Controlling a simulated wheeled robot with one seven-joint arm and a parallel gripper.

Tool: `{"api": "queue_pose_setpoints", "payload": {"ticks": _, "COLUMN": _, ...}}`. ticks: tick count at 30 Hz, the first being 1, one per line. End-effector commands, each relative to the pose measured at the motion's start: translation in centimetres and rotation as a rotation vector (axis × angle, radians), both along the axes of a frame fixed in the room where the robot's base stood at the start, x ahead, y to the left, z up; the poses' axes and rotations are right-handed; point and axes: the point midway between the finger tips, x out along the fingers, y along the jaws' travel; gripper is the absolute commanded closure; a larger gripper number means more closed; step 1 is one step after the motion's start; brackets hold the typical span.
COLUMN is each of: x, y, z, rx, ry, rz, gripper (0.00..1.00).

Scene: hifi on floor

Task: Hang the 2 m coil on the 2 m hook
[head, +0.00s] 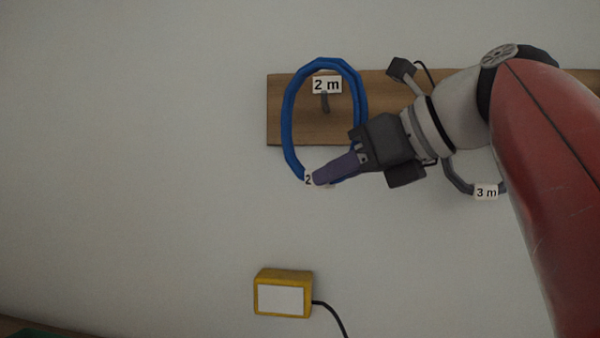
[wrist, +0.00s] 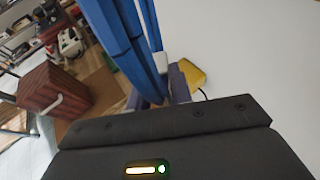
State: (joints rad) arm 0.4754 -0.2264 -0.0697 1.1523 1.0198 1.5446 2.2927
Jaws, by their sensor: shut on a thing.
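The blue 2 m coil (head: 287,110) is upright in front of the wooden hook board (head: 275,129). My gripper (head: 322,178) is shut on the coil's lower part, beside its white tag, which my fingers partly cover. The 2 m hook (head: 324,103), under its "2 m" label (head: 327,85), shows inside the coil's loop in the head view. I cannot tell from this view whether the coil is around the hook or only in front of it. In the wrist view the blue coil (wrist: 120,45) rises from between my fingers.
A grey coil tagged "3 m" (head: 486,192) hangs at the right, partly behind my arm. A yellow box (head: 283,294) with a black cable is lower on the wall. A reddish-brown cabinet (wrist: 52,90) stands left in the wrist view. The wall left of the board is clear.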

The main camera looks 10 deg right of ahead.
Motion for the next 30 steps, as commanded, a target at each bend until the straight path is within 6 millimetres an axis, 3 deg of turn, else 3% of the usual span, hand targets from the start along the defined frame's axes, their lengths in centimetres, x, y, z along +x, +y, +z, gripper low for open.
{"api": "queue_pose_setpoints", "payload": {"ticks": 30, "x": 5.7, "y": -2.4, "z": -0.5, "rx": 0.0, "ry": -0.001, "rz": 0.0, "gripper": 1.0}}
